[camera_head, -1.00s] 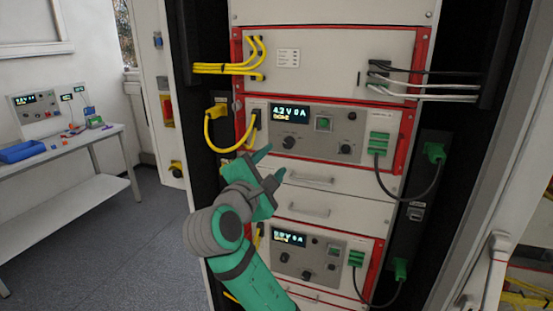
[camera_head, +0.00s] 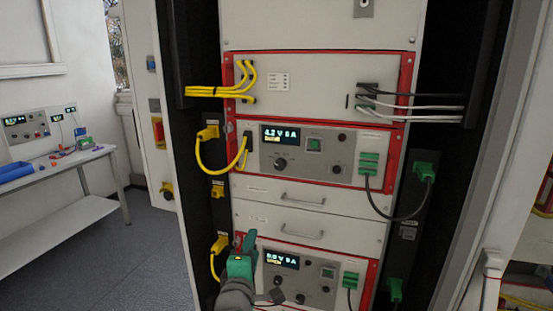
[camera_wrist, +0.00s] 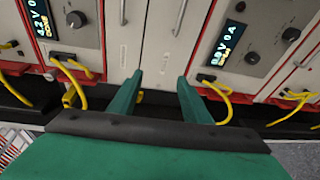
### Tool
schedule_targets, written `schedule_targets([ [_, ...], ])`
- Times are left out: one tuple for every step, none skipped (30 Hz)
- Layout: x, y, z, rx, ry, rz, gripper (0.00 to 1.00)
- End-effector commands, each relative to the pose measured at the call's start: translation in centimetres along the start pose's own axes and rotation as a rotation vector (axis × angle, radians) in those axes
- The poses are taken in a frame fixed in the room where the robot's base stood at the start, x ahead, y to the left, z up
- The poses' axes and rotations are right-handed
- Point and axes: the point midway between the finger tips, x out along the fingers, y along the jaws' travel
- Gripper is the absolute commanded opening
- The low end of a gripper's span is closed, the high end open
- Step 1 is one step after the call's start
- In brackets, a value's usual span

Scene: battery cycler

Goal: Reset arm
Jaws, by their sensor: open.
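My gripper (camera_head: 248,238) is open and empty at the lower left of the rack in the head view, in front of the lower cycler unit (camera_head: 304,274). In the wrist view my two green fingers (camera_wrist: 160,82) are spread, with drawer fronts and the dark rack edge behind the gap. The upper cycler unit (camera_head: 322,157) shows a lit display that reads about 4.2 V 0 A. The lower unit's display (camera_wrist: 225,42) reads about 0.0 V 0 A. No contact between the fingers and the rack can be made out.
Yellow cables (camera_head: 205,163) loop along the rack's left side, near my gripper. A green-plugged black cable (camera_head: 400,215) hangs on the right. Two drawers (camera_head: 303,200) lie between the units. A bench (camera_head: 60,223) with a blue tray (camera_head: 15,171) stands left; open floor lies between.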

Motion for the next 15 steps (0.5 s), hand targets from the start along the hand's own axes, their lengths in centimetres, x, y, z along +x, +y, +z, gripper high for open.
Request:
schedule_targets([
  [-0.4,-2.1,-0.2,0.048,0.015,-0.014,0.44],
  [-0.7,-3.1,-0.4,0.078,0.024,-0.017,0.44],
  [-1.0,-4.4,-0.6,0.116,0.036,-0.023,0.44],
  [-1.3,-5.4,-0.8,0.145,0.044,-0.028,0.44],
  [-1.6,-6.4,-0.9,0.175,0.052,-0.031,0.44],
  [-2.1,-7.6,-1.1,0.213,0.061,-0.036,0.44],
  [-2.5,-8.5,-1.2,0.242,0.067,-0.041,0.44],
  [-2.9,-9.5,-1.2,0.272,0.072,-0.045,0.44],
  [-3.4,-10.7,-1.3,0.310,0.079,-0.051,0.44],
  [-3.8,-11.6,-1.4,0.339,0.085,-0.055,0.44],
  [-4.3,-12.5,-1.5,0.369,0.089,-0.060,0.44],
  [-5.0,-13.6,-1.6,0.406,0.094,-0.066,0.44],
  [-5.5,-14.5,-1.6,0.434,0.099,-0.069,0.44],
  [-6.0,-15.3,-1.7,0.463,0.102,-0.073,0.44],
  [-6.7,-16.4,-1.7,0.501,0.105,-0.080,0.44],
])
